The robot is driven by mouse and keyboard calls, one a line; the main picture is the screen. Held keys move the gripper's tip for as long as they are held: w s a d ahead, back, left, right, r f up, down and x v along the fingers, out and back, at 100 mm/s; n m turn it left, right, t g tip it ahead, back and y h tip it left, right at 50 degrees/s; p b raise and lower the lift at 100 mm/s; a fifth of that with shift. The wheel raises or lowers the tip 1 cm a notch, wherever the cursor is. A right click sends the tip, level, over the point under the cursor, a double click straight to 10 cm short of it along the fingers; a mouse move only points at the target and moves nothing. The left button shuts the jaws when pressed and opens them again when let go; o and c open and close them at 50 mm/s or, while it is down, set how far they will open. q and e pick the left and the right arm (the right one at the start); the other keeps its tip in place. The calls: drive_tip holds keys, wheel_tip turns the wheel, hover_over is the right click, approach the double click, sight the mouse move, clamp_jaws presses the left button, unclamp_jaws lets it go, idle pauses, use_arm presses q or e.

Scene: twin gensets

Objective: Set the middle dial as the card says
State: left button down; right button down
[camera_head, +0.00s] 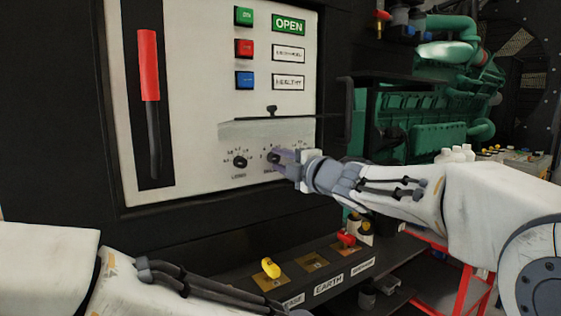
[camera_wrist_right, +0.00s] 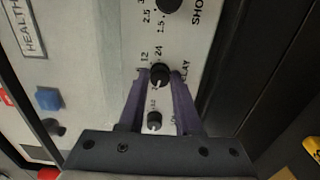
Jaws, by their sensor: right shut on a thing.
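The middle dial, a small black knob with a pale pointer mark, shows in the right wrist view (camera_wrist_right: 160,75) and in the head view (camera_head: 273,157). My right gripper (camera_head: 284,161) is shut on this dial, its purple fingers on either side of it. A second dial (camera_head: 239,160) sits to its left on the panel and shows lower in the right wrist view (camera_wrist_right: 155,120). A third dial (camera_wrist_right: 168,5) shows at the top of the wrist view and is hidden in the head view. I cannot make out a card with a setting. My left gripper is out of view.
A clear flap (camera_head: 265,129) stands out above the dials. A red lever (camera_head: 148,66) and green, red and blue buttons (camera_head: 244,48) are on the pale panel. A ledge below (camera_head: 328,284) carries a yellow key (camera_head: 271,268) and a red one (camera_head: 346,238).

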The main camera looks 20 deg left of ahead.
drive_tip(key=c, duration=0.6)
unclamp_jaws()
drive_tip(key=b+v, duration=0.1)
drive_tip(key=v, duration=0.9)
drive_tip(key=shift+s+d+b, duration=0.2)
drive_tip(key=shift+b, duration=0.2)
